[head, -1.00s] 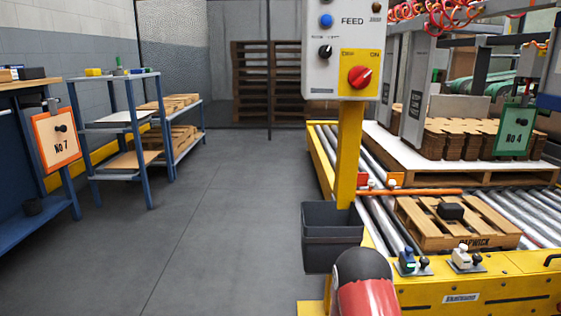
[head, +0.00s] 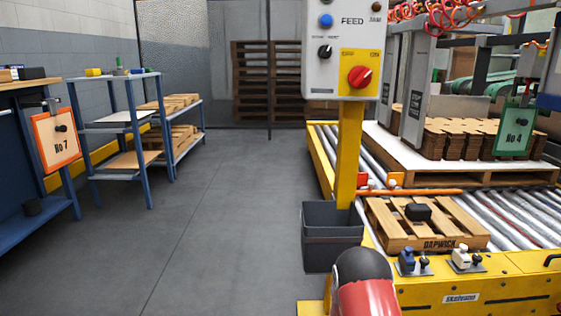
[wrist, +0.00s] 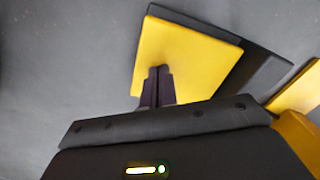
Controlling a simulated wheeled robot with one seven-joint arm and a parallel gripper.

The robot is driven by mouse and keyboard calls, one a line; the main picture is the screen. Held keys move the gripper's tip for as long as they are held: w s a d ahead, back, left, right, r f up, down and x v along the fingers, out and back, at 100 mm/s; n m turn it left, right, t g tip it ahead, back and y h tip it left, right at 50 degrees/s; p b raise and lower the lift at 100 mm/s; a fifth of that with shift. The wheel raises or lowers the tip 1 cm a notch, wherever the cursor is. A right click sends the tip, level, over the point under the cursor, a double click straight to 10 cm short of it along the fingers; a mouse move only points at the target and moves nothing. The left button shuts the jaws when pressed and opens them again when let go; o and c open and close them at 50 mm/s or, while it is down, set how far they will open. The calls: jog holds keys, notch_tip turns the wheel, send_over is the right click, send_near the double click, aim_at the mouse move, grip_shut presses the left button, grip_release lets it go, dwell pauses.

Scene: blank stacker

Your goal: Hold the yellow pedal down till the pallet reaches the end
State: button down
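The yellow pedal (wrist: 185,50) shows in the wrist view as a yellow plate on a dark base. My gripper (wrist: 158,72) has its two dark fingers together over the pedal, with nothing between them. The fingertips overlap the pedal's near part and appear to touch it. How far the pedal is pressed cannot be told. In the head view the wooden pallet (head: 425,228) lies on the roller conveyor (head: 505,215), with a small black object (head: 418,212) on top. The gripper and pedal are hidden in the head view.
A control post (head: 350,150) with a panel (head: 342,50) and a dark bin (head: 332,235) stands left of the conveyor. Levers (head: 465,258) sit on the yellow front frame (head: 520,285). A stacked pallet (head: 470,170) stands behind. The floor (head: 220,220) at left is clear.

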dwell(0.4)
notch_tip(320, 180, up, 9)
jog(key=p, duration=0.6)
jog(key=shift+r, duration=0.1)
jog(key=s+a+r+n+t+p, duration=0.1)
jog(key=s+r+n+p, duration=0.15)
jog(key=r, duration=1.35)
jog(key=s+r+n+t+p, duration=0.1)
jog(key=r+n+t, duration=0.15)
jog(key=r, duration=1.35)
jog(key=s+d+r+n+t+p, duration=0.1)
jog(key=s+r+n+p, duration=0.3)
jog(key=s+r, duration=1.4)
jog(key=n+t, duration=0.1)
jog(key=n, duration=0.2)
jog(key=shift+s+r, duration=0.35)
